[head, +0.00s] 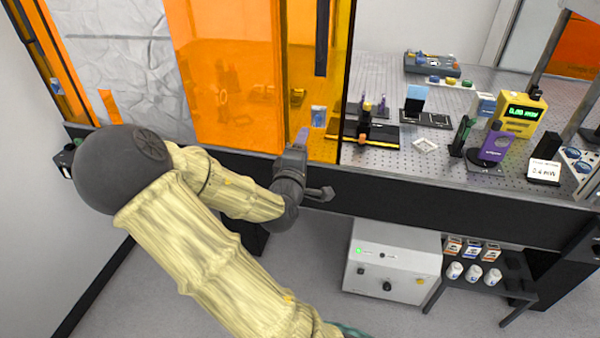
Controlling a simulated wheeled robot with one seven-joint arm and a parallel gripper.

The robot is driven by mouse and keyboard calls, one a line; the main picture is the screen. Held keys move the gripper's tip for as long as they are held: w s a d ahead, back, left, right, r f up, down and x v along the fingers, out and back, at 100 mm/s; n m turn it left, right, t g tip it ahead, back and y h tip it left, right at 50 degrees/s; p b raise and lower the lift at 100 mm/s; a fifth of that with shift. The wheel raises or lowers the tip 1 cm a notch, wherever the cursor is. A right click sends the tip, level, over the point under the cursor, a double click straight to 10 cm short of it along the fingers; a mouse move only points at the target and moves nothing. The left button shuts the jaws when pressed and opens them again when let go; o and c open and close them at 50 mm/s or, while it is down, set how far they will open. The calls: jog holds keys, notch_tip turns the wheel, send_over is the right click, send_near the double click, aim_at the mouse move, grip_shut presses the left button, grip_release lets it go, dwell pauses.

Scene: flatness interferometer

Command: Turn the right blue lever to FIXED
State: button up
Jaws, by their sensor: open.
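My gripper (302,140) is at the front edge of the optical table, near the lower edge of the orange panel. It reaches up and away from me; its fingers are small here and I see nothing held between them. A small blue-and-white piece (318,115) stands just beyond the gripper, seen through the orange panel. I cannot tell whether it carries a lever. At the far right edge, a grey panel with round blue parts (573,153) is partly cut off by the picture. No lever or FIXED marking can be read clearly in this view.
The orange panel (230,70) stands along the table's left part. On the perforated table (390,160) are a yellow meter (522,118), a purple device (494,147), a dark control box (432,64) and small optics. A grey cabinet (392,260) and a low shelf (482,284) stand below.

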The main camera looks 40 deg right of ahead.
jog(key=b, duration=0.2)
jog(key=a+b, duration=0.1)
jog(key=b, duration=0.1)
jog(key=shift+s+a, duration=0.15)
jog(key=shift+s, duration=0.2)
jog(key=shift+s+a+f+b, duration=0.25)
jog(key=shift+s+a+b, duration=0.45)
jog(key=shift+b, duration=0.8)
jog(key=shift+s+a+f+b, duration=0.25)
jog(key=shift+s+a+b, duration=0.2)
jog(key=shift+s+b, duration=0.7)
jog(key=shift+w+b, duration=0.3)
